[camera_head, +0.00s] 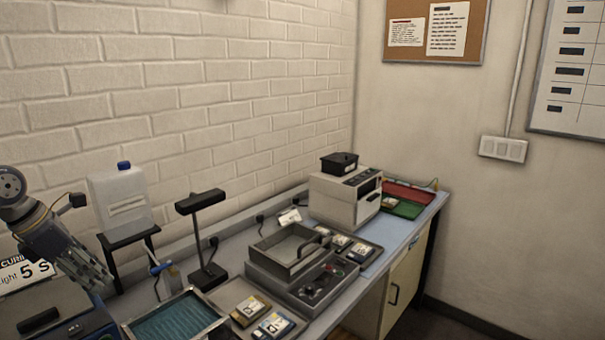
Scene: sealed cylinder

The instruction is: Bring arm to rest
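My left arm comes in from the left edge. Its gripper (100,284) points down and to the right, in front of the stand of the white jug and above the dark blue box at the lower left. The fingers are small and dark, and I cannot tell whether they are open or shut. I see nothing clearly held in them. My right gripper is not in view.
A white jug (120,200) with a blue cap stands on a black stand. A black lamp (204,240), a teal-lined tray (172,322), a grey machine with an open-topped box (290,250) and a white device (343,200) crowd the bench. Bare blue bench top (405,228) shows at right.

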